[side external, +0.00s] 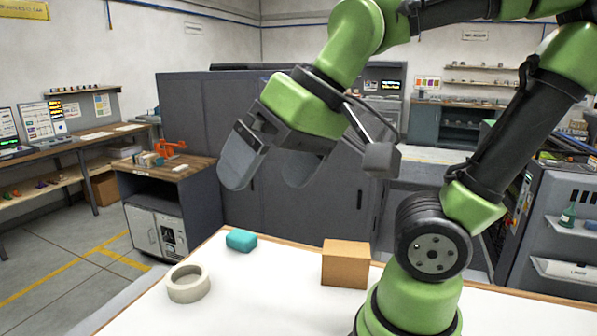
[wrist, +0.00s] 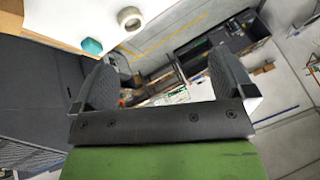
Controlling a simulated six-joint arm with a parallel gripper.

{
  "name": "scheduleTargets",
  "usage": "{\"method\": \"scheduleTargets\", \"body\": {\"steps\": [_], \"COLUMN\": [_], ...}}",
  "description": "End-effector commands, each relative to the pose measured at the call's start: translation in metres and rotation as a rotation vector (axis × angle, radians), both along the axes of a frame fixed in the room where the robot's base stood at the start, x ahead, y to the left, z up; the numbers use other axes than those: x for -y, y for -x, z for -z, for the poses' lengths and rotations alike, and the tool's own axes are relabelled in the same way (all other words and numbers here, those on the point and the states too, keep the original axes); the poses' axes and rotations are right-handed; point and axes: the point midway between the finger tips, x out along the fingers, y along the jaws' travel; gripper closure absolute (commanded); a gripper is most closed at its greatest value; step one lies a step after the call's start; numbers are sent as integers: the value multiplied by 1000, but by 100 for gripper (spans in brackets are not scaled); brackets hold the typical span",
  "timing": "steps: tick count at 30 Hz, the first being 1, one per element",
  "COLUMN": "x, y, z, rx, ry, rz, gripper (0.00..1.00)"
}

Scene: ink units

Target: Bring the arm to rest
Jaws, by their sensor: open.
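My gripper (side external: 267,178) is raised well above the white table (side external: 240,300) in the side external view. Its two grey fingers are spread apart with nothing between them. In the wrist view my gripper (wrist: 165,85) also shows as open and empty. My green arm is bent and stands on the table at the right. No task object is in my gripper.
A teal block (side external: 241,240), a cream ring (side external: 188,283) and a cardboard box (side external: 345,263) sit on the table, below and apart from my gripper. Grey cabinets (side external: 300,215) stand behind. The air around my gripper looks free.

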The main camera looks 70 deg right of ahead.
Motion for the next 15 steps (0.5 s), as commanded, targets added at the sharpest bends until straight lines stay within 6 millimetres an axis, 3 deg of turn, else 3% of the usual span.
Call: {"method": "scheduleTargets", "body": {"steps": [3, 6, 15], "x": [5, 7, 7], "y": [20, 27, 29], "z": [2, 4, 5], "rx": [61, 83, 88], "ry": [-13, -17, -19], "rz": [33, 45, 47], "gripper": [0, 0, 0]}}
